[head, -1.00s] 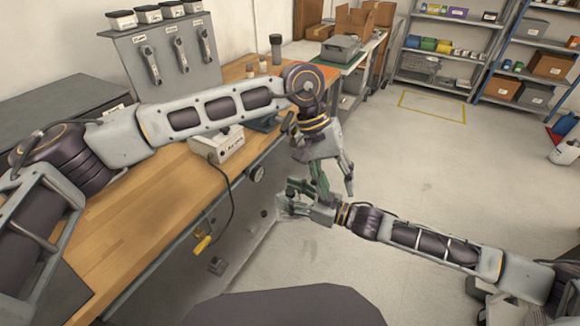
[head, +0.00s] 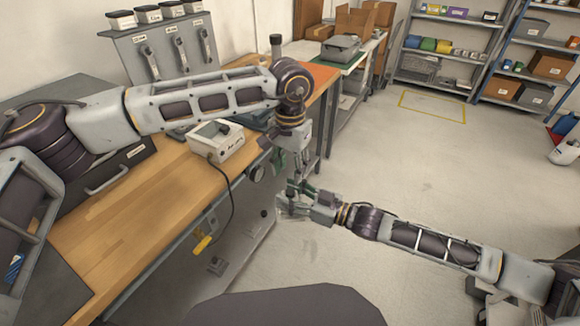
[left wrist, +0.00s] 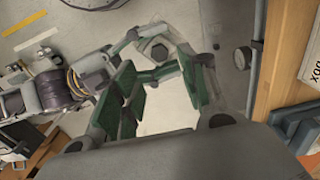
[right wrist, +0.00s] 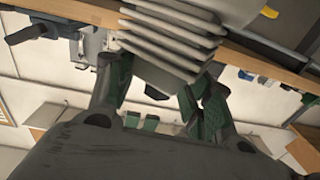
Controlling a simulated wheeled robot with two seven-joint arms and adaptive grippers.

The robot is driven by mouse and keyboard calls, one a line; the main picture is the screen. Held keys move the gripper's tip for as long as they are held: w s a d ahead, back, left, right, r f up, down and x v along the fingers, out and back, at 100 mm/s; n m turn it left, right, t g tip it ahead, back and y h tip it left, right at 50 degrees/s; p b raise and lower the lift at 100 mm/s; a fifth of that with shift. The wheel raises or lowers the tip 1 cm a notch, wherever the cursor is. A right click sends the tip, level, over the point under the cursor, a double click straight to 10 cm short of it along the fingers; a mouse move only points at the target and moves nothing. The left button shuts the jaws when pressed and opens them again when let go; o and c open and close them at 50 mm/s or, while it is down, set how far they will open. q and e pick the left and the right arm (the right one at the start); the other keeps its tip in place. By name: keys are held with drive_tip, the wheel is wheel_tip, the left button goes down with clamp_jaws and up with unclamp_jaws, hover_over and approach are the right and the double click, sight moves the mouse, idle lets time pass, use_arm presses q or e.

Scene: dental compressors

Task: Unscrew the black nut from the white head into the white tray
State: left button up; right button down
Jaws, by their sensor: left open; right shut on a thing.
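The white head (right wrist: 175,42), a pale block with stacked fins, is held in my right gripper (right wrist: 158,98), which is shut on it. The black nut (left wrist: 158,50) shows in the left wrist view as a dark hexagonal piece on the head, between the right gripper's fingers. My left gripper (left wrist: 172,92) is open and empty, its fingers spread either side of the line to the nut and apart from it. In the head view the left gripper (head: 280,162) points down just above the right gripper (head: 292,195). I cannot pick out the white tray for sure.
The wooden bench (head: 125,225) runs along the left. On it stands a white labelled box (head: 217,143) with a cable hanging over the front edge to a yellow handle (head: 203,244). Both grippers are in front of the bench, over clear floor.

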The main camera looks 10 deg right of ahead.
sight(290, 191)
use_arm(q)
drive_tip(key=shift+f, duration=0.1)
drive_tip(key=shift+f, duration=3.9)
drive_tip(key=c, duration=0.9)
drive_tip(key=o, duration=0.9)
drive_tip(key=shift+r, duration=2.25)
drive_tip(key=shift+r, duration=0.15)
